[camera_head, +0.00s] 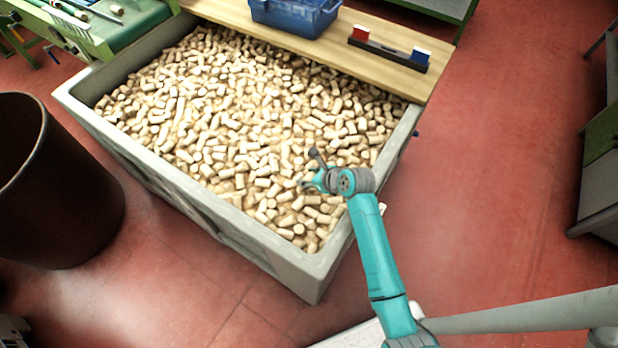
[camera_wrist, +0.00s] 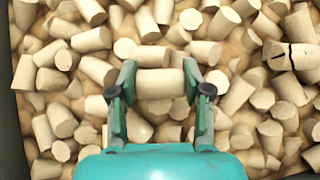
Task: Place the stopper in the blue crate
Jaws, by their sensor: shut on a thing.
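Many cork stoppers (camera_head: 240,110) fill a large grey bin. My gripper (camera_wrist: 159,84) is over the near right part of the pile, shut on one cork stopper (camera_wrist: 160,83) that lies crosswise between its fingers. Other corks lie close around and below it in the wrist view; I cannot tell if the held one still touches them. In the head view my gripper (camera_head: 310,170) is partly hidden by my wrist, and the held stopper cannot be made out. The blue crate (camera_head: 295,18) stands on a wooden board at the far side of the bin, cut by the top edge.
The wooden board (camera_head: 345,58) spans the bin's far edge. A black holder with a red and a blue block (camera_head: 388,50) lies on it, right of the crate. The grey bin's rim (camera_head: 290,262) surrounds the corks. A dark barrel (camera_head: 60,190) stands at left, a green conveyor (camera_head: 125,25) upper left.

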